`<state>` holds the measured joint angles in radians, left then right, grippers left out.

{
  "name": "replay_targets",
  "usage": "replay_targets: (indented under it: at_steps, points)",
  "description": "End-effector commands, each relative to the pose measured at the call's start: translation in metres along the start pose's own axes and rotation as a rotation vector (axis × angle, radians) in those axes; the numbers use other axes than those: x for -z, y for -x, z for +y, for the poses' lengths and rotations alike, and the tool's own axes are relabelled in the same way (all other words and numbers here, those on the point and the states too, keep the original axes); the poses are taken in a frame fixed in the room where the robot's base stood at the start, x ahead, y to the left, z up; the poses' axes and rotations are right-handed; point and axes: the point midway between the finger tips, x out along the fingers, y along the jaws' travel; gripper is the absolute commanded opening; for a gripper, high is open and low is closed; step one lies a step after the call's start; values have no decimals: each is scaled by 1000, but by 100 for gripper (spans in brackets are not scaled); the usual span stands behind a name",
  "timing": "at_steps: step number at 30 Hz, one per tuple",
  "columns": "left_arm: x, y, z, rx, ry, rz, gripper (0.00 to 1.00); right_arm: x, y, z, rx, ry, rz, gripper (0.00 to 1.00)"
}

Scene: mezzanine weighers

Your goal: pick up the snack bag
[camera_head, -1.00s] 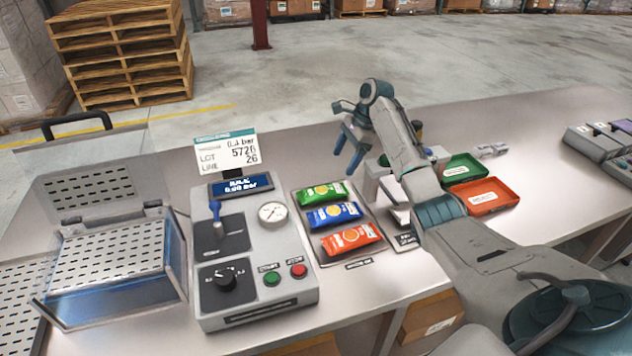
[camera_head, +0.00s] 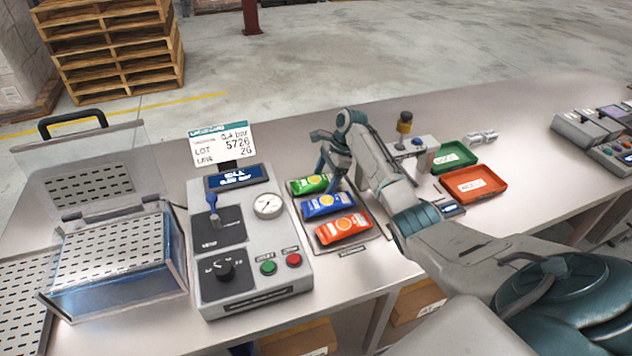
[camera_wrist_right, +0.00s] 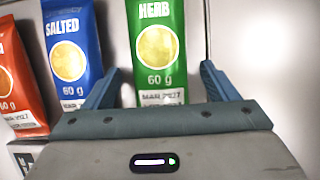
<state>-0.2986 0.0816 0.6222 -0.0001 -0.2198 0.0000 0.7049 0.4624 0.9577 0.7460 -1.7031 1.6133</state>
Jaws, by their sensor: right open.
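Three snack bags lie in a row on a flat tray (camera_head: 376,228): a green one (camera_head: 309,185) at the back, a blue one (camera_head: 324,206) in the middle and an orange one (camera_head: 342,229) in front. My right gripper (camera_head: 329,172) is open and empty over the back end of the row, at the green bag. In the right wrist view the green bag, marked HERB (camera_wrist_right: 158,45), lies between the two spread fingers. One finger is on the side towards the blue bag, marked SALTED (camera_wrist_right: 72,50). Contact cannot be told. My left gripper is not in view.
A grey control unit (camera_head: 250,285) with gauge, buttons and a display stands left of the tray. A clear-lidded chamber (camera_head: 110,255) is further left. Green (camera_head: 455,157) and orange (camera_head: 473,184) bins stand to the right. The bench's back strip is mostly clear.

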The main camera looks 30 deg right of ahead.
Motion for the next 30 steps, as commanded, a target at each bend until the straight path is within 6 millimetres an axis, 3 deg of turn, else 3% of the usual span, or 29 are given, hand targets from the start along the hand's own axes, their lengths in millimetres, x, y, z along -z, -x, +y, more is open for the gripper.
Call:
replay_targets:
  at_steps: [4,11,20,30]
  points:
    - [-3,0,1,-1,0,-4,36,0,0,0,0,0,0,76]
    - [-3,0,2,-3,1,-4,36,0,0,0,0,0,0,31]
    - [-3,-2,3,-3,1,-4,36,-1,4,-1,2,1,0,31]
    - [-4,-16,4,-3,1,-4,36,-24,58,-2,5,2,0,31]
